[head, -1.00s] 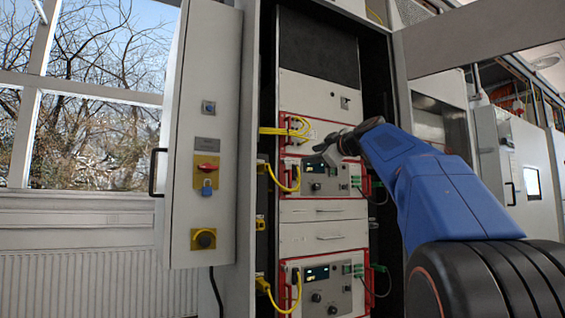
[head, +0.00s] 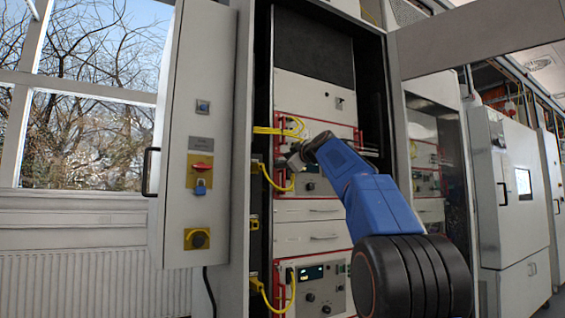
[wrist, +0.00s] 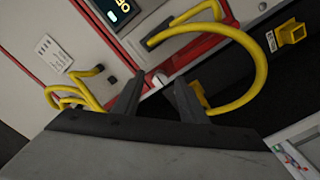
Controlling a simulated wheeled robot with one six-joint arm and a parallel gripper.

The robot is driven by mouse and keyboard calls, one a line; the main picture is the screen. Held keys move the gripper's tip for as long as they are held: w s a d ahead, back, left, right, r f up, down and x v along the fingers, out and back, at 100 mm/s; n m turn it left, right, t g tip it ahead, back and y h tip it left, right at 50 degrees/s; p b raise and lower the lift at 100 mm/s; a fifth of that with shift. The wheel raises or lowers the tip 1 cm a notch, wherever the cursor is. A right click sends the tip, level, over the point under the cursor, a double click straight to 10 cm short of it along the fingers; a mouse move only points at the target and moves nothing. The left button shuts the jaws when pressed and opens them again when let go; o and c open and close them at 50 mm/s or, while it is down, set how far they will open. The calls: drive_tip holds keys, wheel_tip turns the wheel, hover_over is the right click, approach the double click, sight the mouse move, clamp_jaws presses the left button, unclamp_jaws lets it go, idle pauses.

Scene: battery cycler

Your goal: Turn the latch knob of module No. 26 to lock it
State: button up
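My gripper (head: 291,160) is at the left edge of the upper red-framed module (head: 313,186) in the head view. In the wrist view my gripper (wrist: 160,84) has its two dark fingers apart, pointing at the module's red edge. A small pale round knob (wrist: 159,79) shows between the fingertips, on or beside that red edge. I cannot tell whether the fingers touch it. No number 26 is readable in either view. In the head view my gripper and arm hide part of the module front.
Yellow cables (wrist: 247,84) loop close by the right finger, and more (wrist: 72,96) hang at left. The open cabinet door (head: 196,130) stands left of the rack. A lower red-framed module (head: 318,299) sits below drawer fronts (head: 320,238).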

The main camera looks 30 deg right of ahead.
drive_tip(key=shift+w+a, duration=0.1)
drive_tip(key=shift+w, duration=0.5)
drive_tip(key=shift+c, duration=0.3)
clamp_jaws()
drive_tip(key=shift+m, duration=0.4)
drive_tip(key=m, duration=1.6)
drive_tip(key=shift+m, duration=0.7)
